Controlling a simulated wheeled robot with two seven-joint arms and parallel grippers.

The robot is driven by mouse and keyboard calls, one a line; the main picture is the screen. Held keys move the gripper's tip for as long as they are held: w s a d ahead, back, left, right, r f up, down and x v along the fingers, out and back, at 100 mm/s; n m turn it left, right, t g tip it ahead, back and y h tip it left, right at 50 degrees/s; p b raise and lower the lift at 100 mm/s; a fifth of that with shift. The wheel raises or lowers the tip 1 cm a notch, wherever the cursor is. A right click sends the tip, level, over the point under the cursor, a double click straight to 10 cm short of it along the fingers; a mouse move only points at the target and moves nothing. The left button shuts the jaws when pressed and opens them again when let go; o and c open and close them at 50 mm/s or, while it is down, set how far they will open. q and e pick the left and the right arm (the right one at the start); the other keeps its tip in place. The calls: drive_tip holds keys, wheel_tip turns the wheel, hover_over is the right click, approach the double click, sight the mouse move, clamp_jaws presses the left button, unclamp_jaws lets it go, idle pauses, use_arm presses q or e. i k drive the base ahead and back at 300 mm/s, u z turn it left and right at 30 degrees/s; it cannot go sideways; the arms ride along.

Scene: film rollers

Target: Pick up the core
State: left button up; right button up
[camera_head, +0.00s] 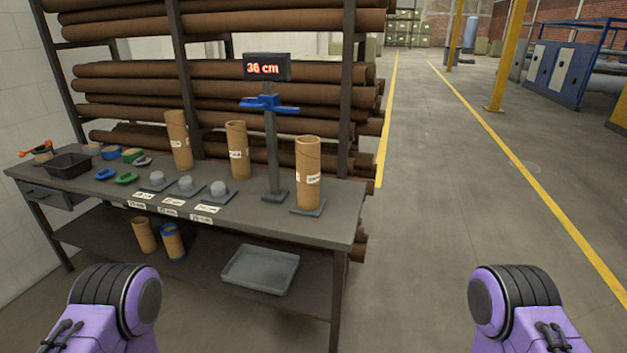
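Three tall brown cardboard cores with white labels stand upright on the dark workbench (265,222). One core (179,142) stands at the left back, one core (237,150) in the middle, and one core (308,175) at the right on a flat grey plate. Two shorter cores stand on the lower shelf: a plain one (143,236) and one with blue bands (173,242). Purple and black parts of my two arms show at the bottom left and bottom right, well apart from the bench. Neither gripper shows.
A measuring post with a blue slider (268,104) and a display (266,67) reading about 36 cm stands left of the right core. A grey tray (260,269) sits below. Floor to the right is free.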

sight(308, 146)
drive_tip(key=z, duration=0.8)
drive_tip(key=i, duration=1.35)
drive_tip(key=u, duration=0.35)
